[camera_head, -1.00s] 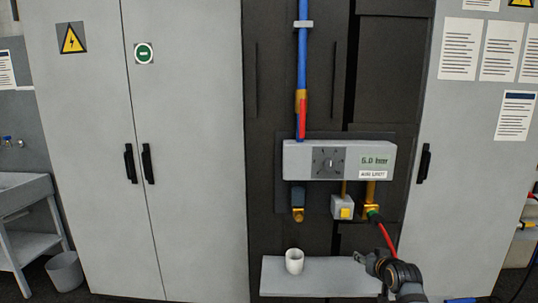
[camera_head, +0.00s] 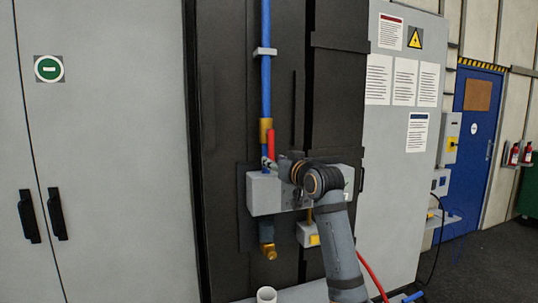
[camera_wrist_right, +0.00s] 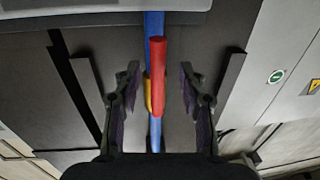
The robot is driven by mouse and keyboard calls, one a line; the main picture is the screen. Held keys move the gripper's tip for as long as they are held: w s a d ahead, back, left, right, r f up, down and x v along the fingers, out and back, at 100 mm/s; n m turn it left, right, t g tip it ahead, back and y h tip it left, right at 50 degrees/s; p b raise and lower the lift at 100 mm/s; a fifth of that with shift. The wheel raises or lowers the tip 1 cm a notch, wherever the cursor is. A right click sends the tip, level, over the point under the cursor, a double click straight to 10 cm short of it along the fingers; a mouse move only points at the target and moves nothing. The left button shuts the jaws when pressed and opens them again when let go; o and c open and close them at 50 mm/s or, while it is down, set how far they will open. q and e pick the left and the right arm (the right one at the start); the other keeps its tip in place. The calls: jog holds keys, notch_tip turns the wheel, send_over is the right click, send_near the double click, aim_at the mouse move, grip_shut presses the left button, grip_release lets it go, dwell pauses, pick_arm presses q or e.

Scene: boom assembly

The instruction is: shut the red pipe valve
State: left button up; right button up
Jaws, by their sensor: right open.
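The red valve handle (camera_head: 270,145) sits on the vertical blue pipe (camera_head: 266,90), beside a brass valve body (camera_head: 265,128). The handle lies roughly along the pipe. My right gripper (camera_head: 267,163) is at the handle's lower end, in front of the grey box. In the right wrist view the red handle (camera_wrist_right: 158,78) shows between the two spread fingers of the right gripper (camera_wrist_right: 160,84), with the blue pipe (camera_wrist_right: 154,25) and brass body behind it. The fingers look apart from the handle. My left gripper is not in view.
The grey regulator box (camera_head: 262,195) is partly hidden by my right arm. A brass fitting (camera_head: 269,252) and a yellow-buttoned box (camera_head: 310,235) hang below it. Grey cabinets flank the dark panel.

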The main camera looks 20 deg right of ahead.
aim_at(272, 158)
jog(key=w, duration=0.1)
jog(key=w+p, duration=0.1)
jog(key=w, duration=0.1)
jog(key=shift+a+r, duration=0.15)
jog(key=shift+a, duration=0.05)
jog(key=shift+w+d, duration=0.2)
jog(key=shift+w, duration=0.2)
jog(key=shift+a, duration=0.1)
grip_shut()
jog(key=shift+w+f, duration=0.1)
jog(key=shift+f, duration=0.1)
